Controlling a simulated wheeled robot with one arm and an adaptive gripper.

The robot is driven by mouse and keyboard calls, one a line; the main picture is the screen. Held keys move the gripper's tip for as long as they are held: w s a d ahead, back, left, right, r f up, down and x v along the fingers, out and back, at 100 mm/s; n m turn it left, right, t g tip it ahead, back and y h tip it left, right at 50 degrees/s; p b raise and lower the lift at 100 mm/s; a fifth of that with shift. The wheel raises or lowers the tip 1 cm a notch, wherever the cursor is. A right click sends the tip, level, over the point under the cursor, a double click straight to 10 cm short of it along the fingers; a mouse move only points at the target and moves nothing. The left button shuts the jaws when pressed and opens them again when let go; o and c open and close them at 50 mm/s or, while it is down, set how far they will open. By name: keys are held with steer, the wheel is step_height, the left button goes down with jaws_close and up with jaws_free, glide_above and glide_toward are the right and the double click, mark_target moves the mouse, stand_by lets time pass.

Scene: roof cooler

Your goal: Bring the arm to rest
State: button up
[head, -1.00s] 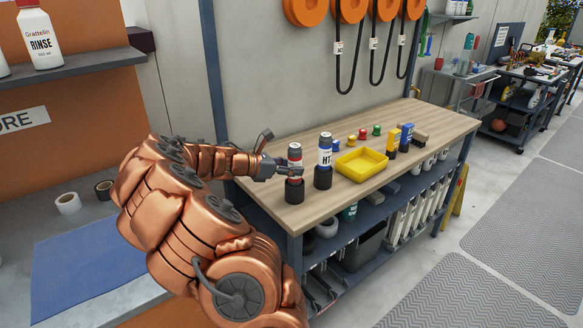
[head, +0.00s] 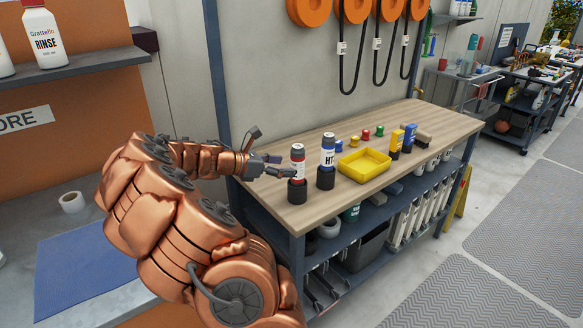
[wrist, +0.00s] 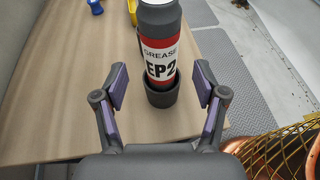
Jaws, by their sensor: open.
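My gripper (head: 279,166) is at the left end of the wooden workbench (head: 330,208), just left of a red-banded grease tube (head: 298,168). In the wrist view my gripper (wrist: 160,92) is open, with purple pads on both fingers. The grease tube (wrist: 160,45), labelled EP2, stands upright in a black cup (wrist: 162,95) ahead of the fingers. Nothing is held between the fingers. My copper arm reaches across from the lower left of the head view.
A blue-labelled tube (head: 327,155) stands in another black cup beside the grease tube. A yellow tray (head: 364,165), small coloured caps and yellow and blue containers (head: 402,138) are farther along the bench. An orange wall with a shelf (head: 80,70) is at the left.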

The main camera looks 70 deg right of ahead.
steer(key=v, duration=0.7)
steer(key=shift+a, duration=0.2)
steer(key=shift+w+r, duration=0.1)
steer(key=s+a+f+m+t+y+p, duration=0.1)
steer(key=s+a+m+t+y, duration=0.1)
steer(key=a, duration=1.3)
steer(key=s+a+f+m+t+y+p, duration=0.1)
steer(key=s+a+m+y, duration=0.3)
steer(key=a, duration=1.2)
steer(key=s+a+f+m+t+y+p, duration=0.1)
steer(key=s+a+m+t+y, duration=0.3)
steer(key=a, duration=1.2)
steer(key=s, duration=0.3)
steer(key=shift+s+y, duration=0.4)
